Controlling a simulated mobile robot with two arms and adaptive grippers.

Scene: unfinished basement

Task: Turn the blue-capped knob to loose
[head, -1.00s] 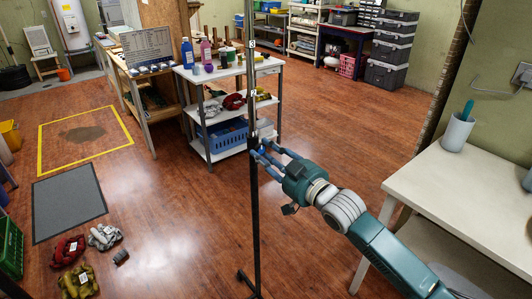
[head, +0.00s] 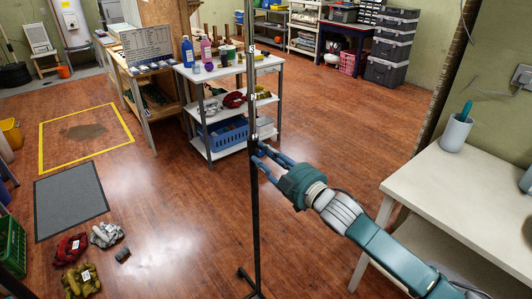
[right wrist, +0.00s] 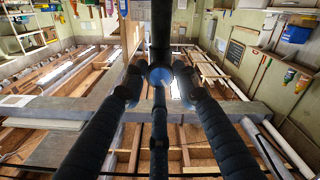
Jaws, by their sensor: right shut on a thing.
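A dark upright pole (head: 254,205) stands on a small base in the middle of the head view. A knob with a round blue cap (right wrist: 159,77) sits on the pole, straight ahead in the right wrist view. My right gripper (right wrist: 159,88) is shut on the knob, its dark fingers closed around the cap from several sides. In the head view the right gripper (head: 261,153) reaches the pole from the lower right and mostly hides the knob. My left gripper is not in view.
A white shelf cart (head: 212,72) with bottles and a blue basket stands behind the pole. A white table (head: 470,190) with a cup is at the right. Gloves (head: 80,280) and a grey mat (head: 68,200) lie on the floor at left. Floor around the pole is clear.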

